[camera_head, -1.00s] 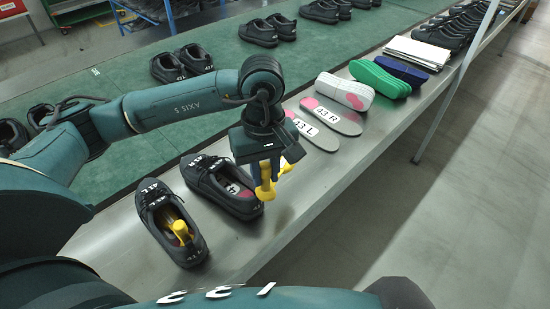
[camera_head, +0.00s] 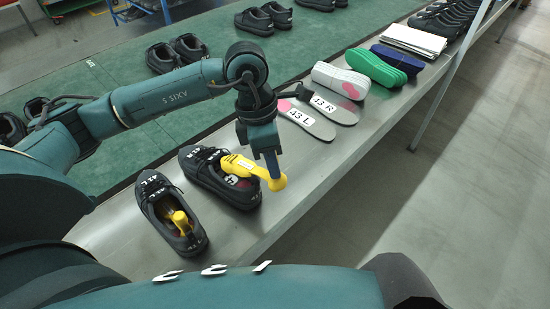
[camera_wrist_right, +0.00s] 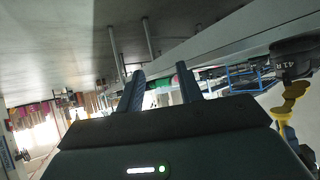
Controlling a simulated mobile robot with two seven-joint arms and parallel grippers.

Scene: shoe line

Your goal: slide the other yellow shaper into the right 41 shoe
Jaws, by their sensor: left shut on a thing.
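The right 41 shoe (camera_head: 222,182), black, stands upright on the grey bench; in the right wrist view it (camera_wrist_right: 295,55) carries a "41 R" label. My left gripper (camera_head: 273,172) is shut on the knob end of a yellow shaper (camera_head: 242,166). The shaper lies tilted over the shoe's opening with its broad end at the opening; I cannot tell how deep it reaches. The shaper also shows in the right wrist view (camera_wrist_right: 284,108). The other shoe (camera_head: 160,207) holds another yellow shaper (camera_head: 181,222). My right gripper (camera_wrist_right: 160,78) is open and empty, outside the head view.
Two grey insoles marked 43 L (camera_head: 305,121) and 43 R (camera_head: 332,108) lie further along the bench (camera_head: 330,165). White (camera_head: 340,80), green (camera_head: 375,69) and blue (camera_head: 397,60) soles and a pale stack (camera_head: 413,40) follow. More black shoes stand on the green belt (camera_head: 115,75).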

